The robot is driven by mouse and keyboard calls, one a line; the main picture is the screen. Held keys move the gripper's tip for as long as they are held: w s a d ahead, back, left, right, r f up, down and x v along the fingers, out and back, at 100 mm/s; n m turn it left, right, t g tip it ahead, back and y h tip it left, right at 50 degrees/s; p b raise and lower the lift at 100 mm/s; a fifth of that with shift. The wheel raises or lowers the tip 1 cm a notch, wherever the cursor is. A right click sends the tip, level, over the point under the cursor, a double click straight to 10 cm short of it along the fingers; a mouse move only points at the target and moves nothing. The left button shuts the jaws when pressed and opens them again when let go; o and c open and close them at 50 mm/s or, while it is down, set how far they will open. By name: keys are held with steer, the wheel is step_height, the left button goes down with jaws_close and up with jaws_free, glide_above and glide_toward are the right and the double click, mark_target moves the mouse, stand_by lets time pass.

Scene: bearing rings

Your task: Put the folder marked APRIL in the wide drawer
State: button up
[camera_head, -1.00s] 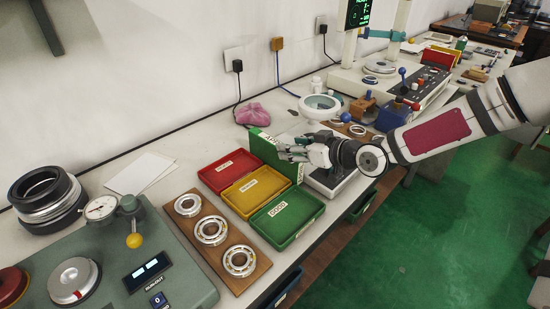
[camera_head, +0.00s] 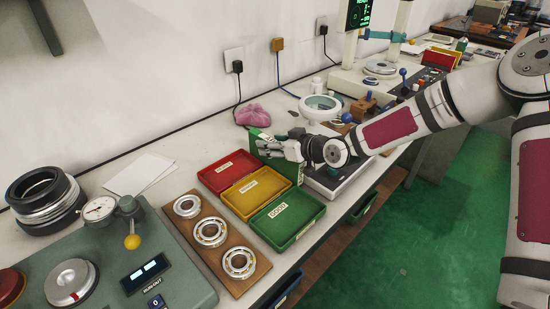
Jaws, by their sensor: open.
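A green folder (camera_head: 291,170) stands upright behind the sorting trays. My gripper hides much of it, and its white label shows only in part. My gripper (camera_head: 262,147) is open at the folder's upper part, its fingers reaching left across it; I cannot tell whether they touch it. Under the bench's front edge, one drawer (camera_head: 362,209) shows at the right and another (camera_head: 284,291) at the bottom. I cannot tell which is the wide one.
Red (camera_head: 221,167), yellow (camera_head: 247,189) and green (camera_head: 287,219) trays stand in front of the folder. A wooden board (camera_head: 185,223) with bearing rings lies left of them. A pink cloth (camera_head: 252,116) and a white bowl-shaped device (camera_head: 319,108) are behind.

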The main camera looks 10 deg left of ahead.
jaws_close()
steer(key=shift+r, duration=0.1)
